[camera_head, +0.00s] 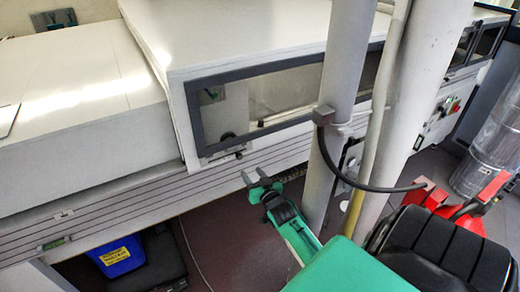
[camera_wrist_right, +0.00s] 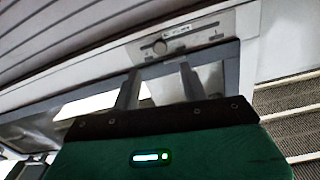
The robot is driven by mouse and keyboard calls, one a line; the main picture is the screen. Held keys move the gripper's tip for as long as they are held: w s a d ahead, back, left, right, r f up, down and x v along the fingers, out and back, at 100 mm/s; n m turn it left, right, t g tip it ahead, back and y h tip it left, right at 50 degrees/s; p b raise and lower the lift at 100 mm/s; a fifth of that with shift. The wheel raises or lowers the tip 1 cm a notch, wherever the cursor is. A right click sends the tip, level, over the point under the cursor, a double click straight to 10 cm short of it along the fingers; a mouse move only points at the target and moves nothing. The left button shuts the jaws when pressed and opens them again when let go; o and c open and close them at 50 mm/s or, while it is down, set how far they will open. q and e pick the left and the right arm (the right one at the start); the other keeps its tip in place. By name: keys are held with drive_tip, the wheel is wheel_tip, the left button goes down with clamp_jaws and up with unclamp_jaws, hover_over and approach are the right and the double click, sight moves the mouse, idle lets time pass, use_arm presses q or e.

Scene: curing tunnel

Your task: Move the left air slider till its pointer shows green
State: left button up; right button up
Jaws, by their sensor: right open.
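My right gripper (camera_head: 256,178) is at the end of the green arm, in front of the machine's ribbed lower panel in the head view. In the right wrist view its two grey fingers (camera_wrist_right: 158,78) stand apart with nothing between them. The knob appears beyond the fingers, not gripped. Whether this is the left air slider I cannot tell. The pointer's colour is too small to read. My left gripper is not in view.
The long pale machine (camera_head: 90,130) with a dark-framed window (camera_head: 275,95) fills the back left. A blue bin (camera_head: 117,255) with a yellow label stands below it. A red and black object (camera_head: 470,210) is at right, near a silver duct (camera_head: 497,140).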

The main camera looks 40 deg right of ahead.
drive_tip(key=shift+b+v, duration=0.35)
drive_tip(key=shift+v, duration=2.2)
drive_tip(key=s+a+f+n+g+y, duration=0.1)
drive_tip(key=s+a+f+g, duration=0.15)
drive_tip(key=f, duration=0.85)
drive_tip(key=s+a+f+n+g+y, duration=0.1)
drive_tip(key=s+a+f+g, duration=0.15)
drive_tip(key=f, duration=0.95)
drive_tip(key=s+a+f+g+y, duration=0.1)
drive_tip(key=s+a+f, duration=0.15)
drive_tip(key=f, duration=0.25)
drive_tip(key=s+a+f+n+g, duration=0.1)
drive_tip(key=s+a+f, duration=0.15)
drive_tip(key=f, duration=0.25)
drive_tip(key=s+a+f+g+y, duration=0.1)
drive_tip(key=s+a+f+g, duration=0.1)
drive_tip(key=s+f, duration=0.25)
drive_tip(key=s+a+f+n+g, duration=0.1)
drive_tip(key=s+a+f+g, duration=0.1)
drive_tip(key=s+f, duration=0.4)
drive_tip(key=s+a+f+n+g, duration=0.1)
drive_tip(key=s+f, duration=0.5)
drive_tip(key=s, duration=0.8)
drive_tip(key=s+a+f+n+g, duration=0.2)
drive_tip(key=s+a+f+g, duration=0.2)
drive_tip(key=s, duration=0.6)
drive_tip(key=shift+s+f+y, duration=0.25)
drive_tip(key=shift+f+y, duration=0.05)
drive_tip(key=shift+f, duration=0.6)
drive_tip(key=shift+a, duration=0.1)
